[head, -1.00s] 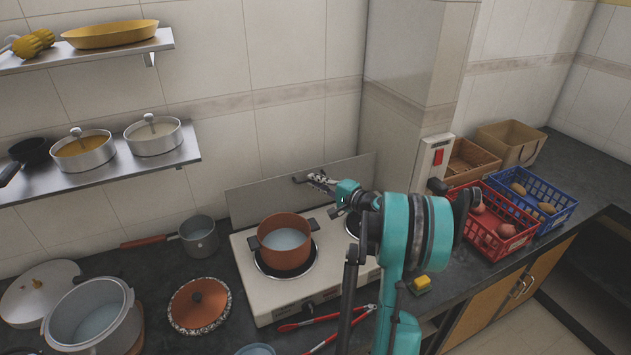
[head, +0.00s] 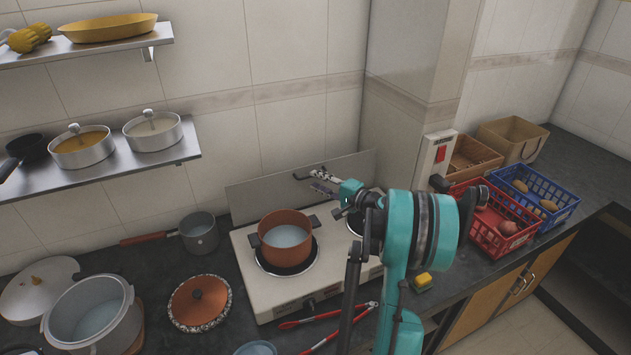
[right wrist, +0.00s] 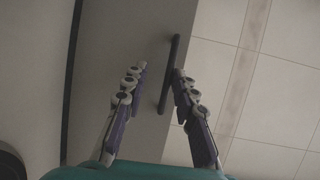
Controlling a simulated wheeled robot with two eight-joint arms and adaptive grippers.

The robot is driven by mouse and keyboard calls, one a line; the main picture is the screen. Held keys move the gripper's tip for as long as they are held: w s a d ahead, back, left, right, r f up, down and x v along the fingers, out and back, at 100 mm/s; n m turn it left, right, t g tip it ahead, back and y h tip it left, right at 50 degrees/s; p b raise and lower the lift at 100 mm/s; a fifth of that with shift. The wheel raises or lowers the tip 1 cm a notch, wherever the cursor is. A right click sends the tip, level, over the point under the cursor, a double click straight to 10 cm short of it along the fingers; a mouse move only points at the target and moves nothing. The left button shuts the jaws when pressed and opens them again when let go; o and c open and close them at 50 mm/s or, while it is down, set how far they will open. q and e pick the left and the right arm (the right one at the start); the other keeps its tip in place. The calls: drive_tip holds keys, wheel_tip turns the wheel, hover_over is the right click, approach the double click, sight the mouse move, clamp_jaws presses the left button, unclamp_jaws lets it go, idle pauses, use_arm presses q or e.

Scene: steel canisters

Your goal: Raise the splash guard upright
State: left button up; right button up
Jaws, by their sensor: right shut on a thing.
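The splash guard (head: 260,194) is a flat grey panel standing upright, or nearly so, along the back of the white stove (head: 262,306), in front of the tiled wall. A dark bar handle (head: 301,178) is on its face, near the top. My right gripper (head: 318,181) is at the right end of the handle. In the right wrist view, the fingers of my right gripper (right wrist: 159,75) are spread apart. The handle (right wrist: 169,75) lies close to the right finger, with a clear gap to the left one; contact is unclear. My left gripper is out of view.
An orange pot (head: 286,242) stands on the left burner, below my right gripper. Red tongs (head: 328,323) and a yellow sponge (head: 423,281) lie in front. A red basket (head: 497,232) and a blue basket (head: 548,203) stand to the right. A shelf (head: 100,170) juts out at left.

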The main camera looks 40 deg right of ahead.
drive_tip(key=s+d+r, duration=0.1)
drive_tip(key=s, duration=0.9)
drive_tip(key=shift+s+r, duration=0.15)
drive_tip(key=shift+s, duration=0.25)
